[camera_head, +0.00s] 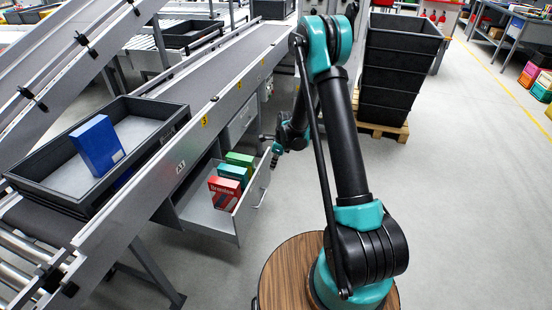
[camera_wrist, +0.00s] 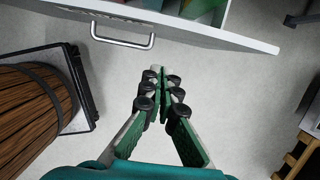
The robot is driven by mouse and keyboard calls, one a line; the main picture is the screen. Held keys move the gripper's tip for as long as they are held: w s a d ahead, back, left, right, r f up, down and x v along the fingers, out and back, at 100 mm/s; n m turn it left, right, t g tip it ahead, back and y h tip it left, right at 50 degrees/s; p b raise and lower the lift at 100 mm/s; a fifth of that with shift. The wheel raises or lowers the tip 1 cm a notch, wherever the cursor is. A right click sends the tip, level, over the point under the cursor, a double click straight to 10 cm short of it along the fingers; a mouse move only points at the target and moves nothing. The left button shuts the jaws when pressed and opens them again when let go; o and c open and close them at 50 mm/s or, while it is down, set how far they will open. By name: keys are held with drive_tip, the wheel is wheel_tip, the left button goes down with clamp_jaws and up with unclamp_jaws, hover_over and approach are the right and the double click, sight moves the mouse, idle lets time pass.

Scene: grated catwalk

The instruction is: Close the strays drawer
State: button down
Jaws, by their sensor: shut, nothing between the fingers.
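An open grey drawer (camera_head: 210,216) juts out from under the conveyor, holding a red box (camera_head: 224,193), a teal box (camera_head: 233,172) and a green box (camera_head: 240,159). I cannot read a label naming it. Its pale front and bar handle (camera_wrist: 122,42) cross the top of the wrist view. My gripper (camera_head: 275,157) is just outside the drawer front, near its far end in the head view. In the wrist view my gripper (camera_wrist: 161,80) has its fingers together, empty, and apart from the handle, which lies to the upper left.
A panel that looks like a shut drawer (camera_head: 241,120) sits beyond the open one. A black tray (camera_head: 44,193) with a blue box (camera_head: 97,146) rests on the conveyor. Stacked black crates (camera_head: 398,70) stand on a pallet (camera_head: 384,129). Floor outside the drawer is clear.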

drive_tip(key=shift+w+a+f, duration=0.1)
drive_tip(key=shift+w+a, duration=0.15)
drive_tip(key=shift+a, duration=0.4)
drive_tip(key=shift+w+a+r, duration=0.1)
drive_tip(key=shift+w+a, duration=0.1)
drive_tip(key=shift+a, duration=0.4)
drive_tip(key=shift+w+a+f, duration=0.1)
drive_tip(key=shift+w+a, duration=0.15)
drive_tip(key=shift+a, duration=0.4)
drive_tip(key=shift+a, duration=0.1)
drive_tip(key=w+a, duration=0.4)
drive_tip(key=a, duration=0.7)
drive_tip(key=w+a, duration=0.4)
drive_tip(key=a, duration=0.7)
